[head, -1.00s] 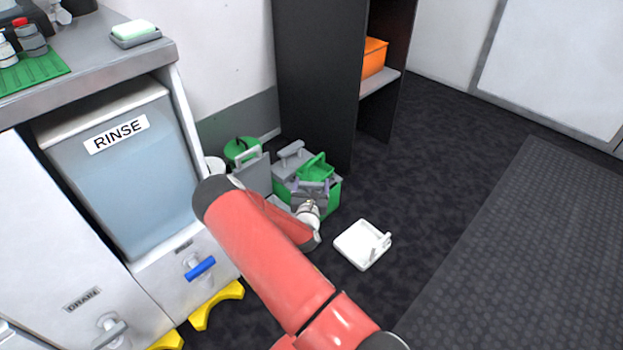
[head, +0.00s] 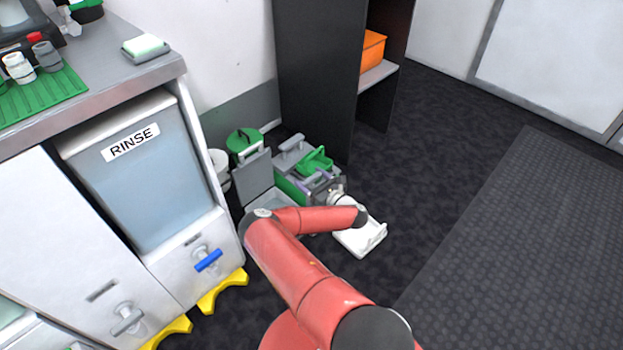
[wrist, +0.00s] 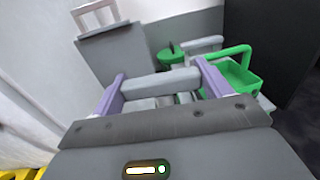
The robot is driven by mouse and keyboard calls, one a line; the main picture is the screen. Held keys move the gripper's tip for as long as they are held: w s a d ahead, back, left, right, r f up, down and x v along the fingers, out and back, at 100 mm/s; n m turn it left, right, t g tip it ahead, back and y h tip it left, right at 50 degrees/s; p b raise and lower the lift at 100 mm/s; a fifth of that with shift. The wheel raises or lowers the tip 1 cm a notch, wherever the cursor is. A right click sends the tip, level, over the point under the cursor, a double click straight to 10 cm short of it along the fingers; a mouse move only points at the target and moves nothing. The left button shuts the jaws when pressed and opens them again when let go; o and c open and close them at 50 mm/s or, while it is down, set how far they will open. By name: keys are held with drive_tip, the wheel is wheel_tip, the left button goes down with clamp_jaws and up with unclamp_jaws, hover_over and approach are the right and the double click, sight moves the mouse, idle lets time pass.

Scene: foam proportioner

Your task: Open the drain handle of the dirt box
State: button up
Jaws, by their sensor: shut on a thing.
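My gripper (head: 316,184) is low by the floor, in front of a green and grey box (head: 290,184). In the wrist view its two purple fingers (wrist: 160,80) are closed on the ends of a light grey bar (wrist: 161,86), which looks like the drain handle. The body that the bar belongs to is mostly hidden behind the gripper, so I cannot tell how far it is turned. A grey container with a raised lid (head: 253,177) stands just left; the lid also shows in the wrist view (wrist: 116,52).
A white tray (head: 362,240) lies on the floor by my forearm. A green-lidded bucket (head: 243,141) and a dark shelf unit (head: 318,80) stand behind. The rinse cabinet with its blue handle (head: 208,261) is at left. Open floor lies to the right.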

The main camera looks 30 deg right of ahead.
drive_tip(key=shift+r+n+g+y, duration=0.1)
drive_tip(key=shift+n+g+y, duration=0.2)
drive_tip(key=shift+n+y, duration=0.3)
drive_tip(key=o, duration=1)
